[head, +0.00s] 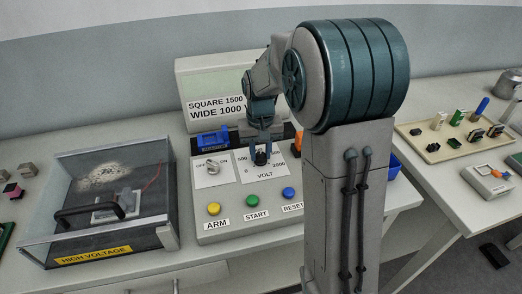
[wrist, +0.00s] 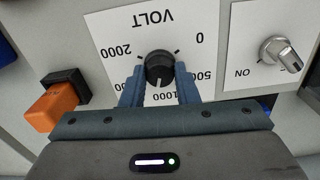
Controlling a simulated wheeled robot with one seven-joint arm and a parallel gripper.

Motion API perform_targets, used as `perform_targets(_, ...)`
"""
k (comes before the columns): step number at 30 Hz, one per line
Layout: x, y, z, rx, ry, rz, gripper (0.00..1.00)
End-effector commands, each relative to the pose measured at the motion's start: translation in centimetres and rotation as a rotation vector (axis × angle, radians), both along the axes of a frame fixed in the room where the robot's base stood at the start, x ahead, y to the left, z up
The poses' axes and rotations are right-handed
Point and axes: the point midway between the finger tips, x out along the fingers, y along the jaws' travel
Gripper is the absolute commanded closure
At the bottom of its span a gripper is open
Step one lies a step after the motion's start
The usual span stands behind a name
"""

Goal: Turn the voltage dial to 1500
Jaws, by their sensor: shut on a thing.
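The black voltage dial (wrist: 160,68) sits on a white VOLT plate (wrist: 122,28), which appears upside down in the wrist view. A pale pointer line on the dial points down, towards about 1000. My gripper (wrist: 159,84) is shut on the dial, with one blue finger on each side. In the head view my gripper (head: 261,150) reaches down onto the dial (head: 260,158) on the sloped panel (head: 222,228).
An OFF/ON knob (head: 211,166) is left of the dial. ARM (head: 214,209), START (head: 252,201) and RESET (head: 288,193) buttons sit below. An orange connector (wrist: 53,107) is close to my gripper. A high-voltage box (head: 100,246) stands left.

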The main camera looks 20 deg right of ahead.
Motion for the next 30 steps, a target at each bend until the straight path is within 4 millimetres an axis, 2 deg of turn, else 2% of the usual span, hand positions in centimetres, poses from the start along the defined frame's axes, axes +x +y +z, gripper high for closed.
perform_targets(15, 0.05, 0.04, 0.12, 0.001, -0.002, -0.464, 0.95)
perform_targets(24, 0.05, 0.02, 0.1, 0.001, -0.001, -0.638, 0.95)
perform_targets(30, 0.05, 0.04, 0.08, 0.001, -0.001, -0.693, 0.95)
